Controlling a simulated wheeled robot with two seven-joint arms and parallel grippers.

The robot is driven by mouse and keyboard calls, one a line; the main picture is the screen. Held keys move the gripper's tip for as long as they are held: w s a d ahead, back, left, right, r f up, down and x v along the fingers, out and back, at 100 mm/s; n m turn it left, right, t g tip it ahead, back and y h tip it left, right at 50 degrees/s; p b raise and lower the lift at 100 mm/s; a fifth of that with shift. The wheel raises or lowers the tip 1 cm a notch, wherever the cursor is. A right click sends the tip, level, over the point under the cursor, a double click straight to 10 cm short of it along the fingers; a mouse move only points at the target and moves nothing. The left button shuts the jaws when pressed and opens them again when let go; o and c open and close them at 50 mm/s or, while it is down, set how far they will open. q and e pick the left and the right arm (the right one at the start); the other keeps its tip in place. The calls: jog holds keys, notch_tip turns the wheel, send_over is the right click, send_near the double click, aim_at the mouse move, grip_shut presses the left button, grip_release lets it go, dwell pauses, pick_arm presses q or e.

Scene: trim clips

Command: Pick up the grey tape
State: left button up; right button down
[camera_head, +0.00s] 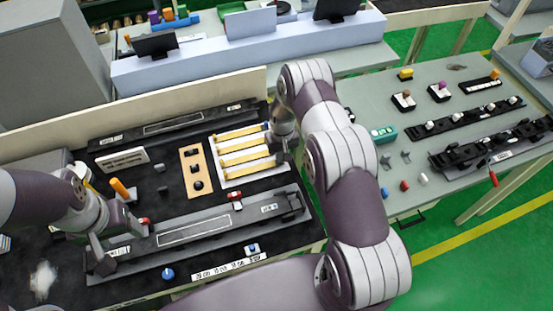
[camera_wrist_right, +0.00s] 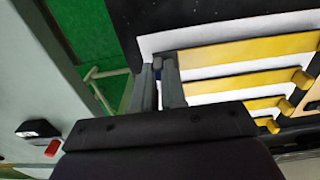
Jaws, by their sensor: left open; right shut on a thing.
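I cannot pick out a grey tape with certainty in either view. My right gripper (camera_head: 283,153) is at the right edge of a white board (camera_head: 232,183) with several yellow strips (camera_head: 246,157). In the right wrist view its fingers (camera_wrist_right: 160,72) are close together around a small blue piece (camera_wrist_right: 158,75), mostly hidden, beside the left end of a yellow strip (camera_wrist_right: 245,50). My left gripper (camera_head: 120,246) is open, low over the left end of a long grey bar (camera_head: 200,228). No object shows between its fingers.
A wooden plate with black knobs (camera_head: 193,172) lies left of the white board. An orange-handled tool (camera_head: 120,187) stands near my left gripper. A blue knob (camera_head: 168,273) lies at the front. The right table (camera_head: 440,80) holds black rails and small parts.

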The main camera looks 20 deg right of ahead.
notch_tip(320, 180, up, 2)
jog(key=shift+r+b, duration=0.25)
jog(key=shift+b, duration=0.6)
jog(key=s+d+r+b, duration=0.3)
jog(key=s+d+r, duration=0.3)
jog(key=s, duration=0.4)
jog(key=shift+d+r, duration=0.15)
jog(key=shift+r, duration=0.65)
jog(key=shift+w, duration=0.1)
